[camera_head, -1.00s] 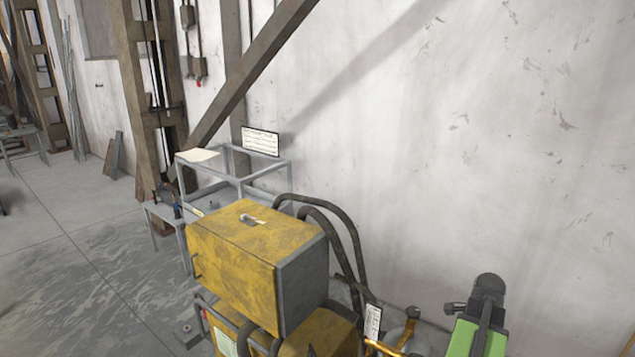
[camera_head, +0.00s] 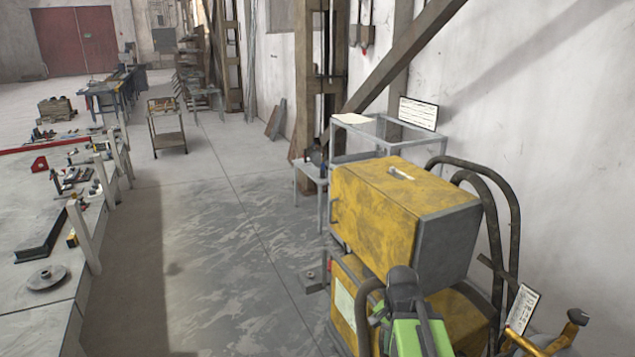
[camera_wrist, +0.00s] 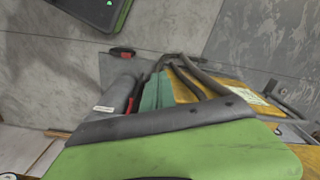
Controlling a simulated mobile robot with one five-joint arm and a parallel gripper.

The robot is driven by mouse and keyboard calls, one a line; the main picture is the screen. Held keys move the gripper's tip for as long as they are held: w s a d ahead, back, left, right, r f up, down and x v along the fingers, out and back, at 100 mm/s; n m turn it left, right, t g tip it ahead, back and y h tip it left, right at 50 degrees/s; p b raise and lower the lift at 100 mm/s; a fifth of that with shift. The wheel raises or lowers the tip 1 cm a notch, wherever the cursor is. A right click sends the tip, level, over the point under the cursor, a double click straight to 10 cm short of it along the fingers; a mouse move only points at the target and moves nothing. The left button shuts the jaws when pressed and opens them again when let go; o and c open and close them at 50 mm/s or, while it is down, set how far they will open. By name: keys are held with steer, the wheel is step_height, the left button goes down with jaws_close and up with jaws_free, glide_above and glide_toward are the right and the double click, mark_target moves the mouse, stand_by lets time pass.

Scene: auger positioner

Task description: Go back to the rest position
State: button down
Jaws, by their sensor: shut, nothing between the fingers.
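My green arm (camera_head: 412,335) with its dark grey joint shows at the bottom of the head view, in front of the yellow machine's lower part. In the wrist view, a green arm part (camera_wrist: 190,155) of mine fills the bottom, with a grey edge along its top. I cannot make out gripper fingers in either view. No held object is visible.
A yellow box-shaped machine (camera_head: 385,205) with black hoses stands at the right, close to the wall. A metal frame table (camera_head: 375,135) stands behind it. A long bench (camera_head: 45,310) with tools is at the left. The floor (camera_head: 225,250) between them is clear.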

steer(key=a+f+n+b, duration=0.1)
steer(key=a+f+n, duration=0.1)
steer(key=a+n, duration=0.5)
steer(key=shift+s+a+f+n, duration=0.2)
steer(key=shift+s+n, duration=0.25)
steer(key=shift+n, duration=0.65)
